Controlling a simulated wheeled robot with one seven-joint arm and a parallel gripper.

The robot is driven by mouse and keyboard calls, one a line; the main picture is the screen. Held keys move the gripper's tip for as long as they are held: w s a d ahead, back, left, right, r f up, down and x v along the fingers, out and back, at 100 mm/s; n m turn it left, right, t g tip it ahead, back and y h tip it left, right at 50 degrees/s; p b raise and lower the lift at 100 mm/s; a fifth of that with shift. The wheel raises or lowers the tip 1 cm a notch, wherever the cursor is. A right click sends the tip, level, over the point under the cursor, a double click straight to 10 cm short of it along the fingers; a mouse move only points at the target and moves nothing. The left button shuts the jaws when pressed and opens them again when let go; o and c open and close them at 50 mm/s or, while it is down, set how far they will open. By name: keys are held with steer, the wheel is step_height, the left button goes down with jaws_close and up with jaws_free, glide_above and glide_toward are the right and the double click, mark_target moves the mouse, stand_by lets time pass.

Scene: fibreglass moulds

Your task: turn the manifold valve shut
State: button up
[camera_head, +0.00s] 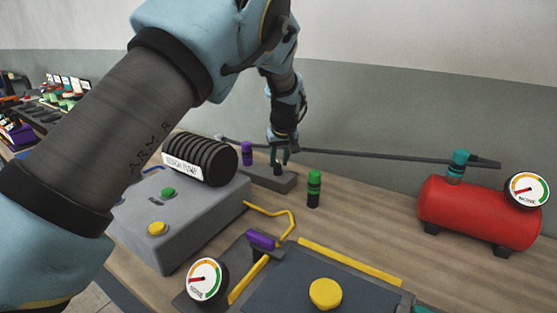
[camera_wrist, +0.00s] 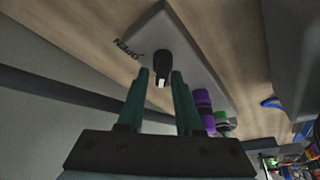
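The manifold valve is a grey block (camera_head: 290,184) on the bench with a small dark handle (camera_head: 278,170). In the wrist view the block (camera_wrist: 190,50) carries the printed word OPEN beside the black handle (camera_wrist: 162,62), which has a pale tip. My gripper (camera_head: 280,156) points down over the block. In the wrist view its two green fingers (camera_wrist: 160,76) are apart, with the handle at or just beyond the gap between their tips. I cannot tell whether they touch it. The handle's exact angle is hard to read.
A purple-capped fitting (camera_head: 247,153) and a green-capped one (camera_head: 314,188) stand near the block. A dark pipe (camera_head: 390,157) runs behind it. The black ribbed pump (camera_head: 208,158) is left, the red tank (camera_head: 475,213) right. Gauges (camera_head: 205,280) and (camera_head: 526,190) read NONE.

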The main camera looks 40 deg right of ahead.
steer(key=shift+o, duration=0.2)
steer(key=shift+w+a+f, duration=0.1)
steer(key=shift+r, duration=0.2)
steer(key=b+v, duration=0.3)
steer(key=v, duration=0.7)
steer(key=shift+a+r, duration=0.1)
steer(key=shift+r, duration=0.05)
